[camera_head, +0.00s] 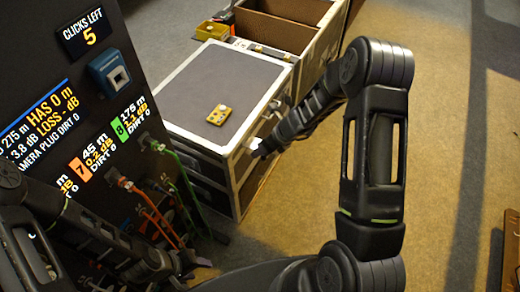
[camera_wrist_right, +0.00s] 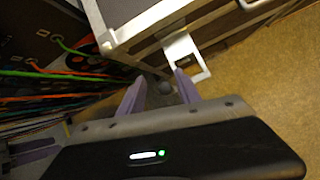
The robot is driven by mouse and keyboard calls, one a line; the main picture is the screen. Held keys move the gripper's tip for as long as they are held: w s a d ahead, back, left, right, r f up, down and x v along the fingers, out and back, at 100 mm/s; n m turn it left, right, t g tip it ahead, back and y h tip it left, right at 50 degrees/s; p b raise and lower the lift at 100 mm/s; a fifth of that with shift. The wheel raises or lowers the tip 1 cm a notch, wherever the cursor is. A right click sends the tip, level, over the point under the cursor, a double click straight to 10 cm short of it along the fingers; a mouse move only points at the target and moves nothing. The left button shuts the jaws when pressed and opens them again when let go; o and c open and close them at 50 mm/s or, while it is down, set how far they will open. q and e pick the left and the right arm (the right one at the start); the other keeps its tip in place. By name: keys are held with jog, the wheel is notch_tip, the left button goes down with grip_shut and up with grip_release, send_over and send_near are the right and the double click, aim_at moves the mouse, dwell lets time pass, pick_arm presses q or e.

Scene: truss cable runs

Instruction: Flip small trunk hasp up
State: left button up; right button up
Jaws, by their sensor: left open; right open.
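The small trunk (camera_head: 220,85) is a dark case with metal edges. In the right wrist view, its corner and metal edging (camera_wrist_right: 150,22) fill the top. A pale metal hasp (camera_wrist_right: 181,47) with a rectangular opening hangs off the trunk's edge there. My right gripper (camera_wrist_right: 158,92) is open, its two purple-grey fingers pointing at the trunk's front; the right finger is close to the hasp, and I cannot tell whether they touch. In the head view the right gripper (camera_head: 262,149) is at the trunk's front right side. My left gripper (camera_head: 188,262) is low at the left, by the cables.
A yellow device (camera_head: 219,115) lies on the trunk lid. An open brown case (camera_head: 280,28) stands behind. A dark panel (camera_head: 85,100) with labels and orange and green cables (camera_head: 180,175) is at the left. Carpet at the right is mostly clear.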

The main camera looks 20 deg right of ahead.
jog(key=v, duration=0.6)
jog(key=shift+r+p, duration=0.25)
jog(key=shift+p, duration=0.1)
jog(key=shift+s, duration=0.15)
jog(key=shift+c, duration=0.2)
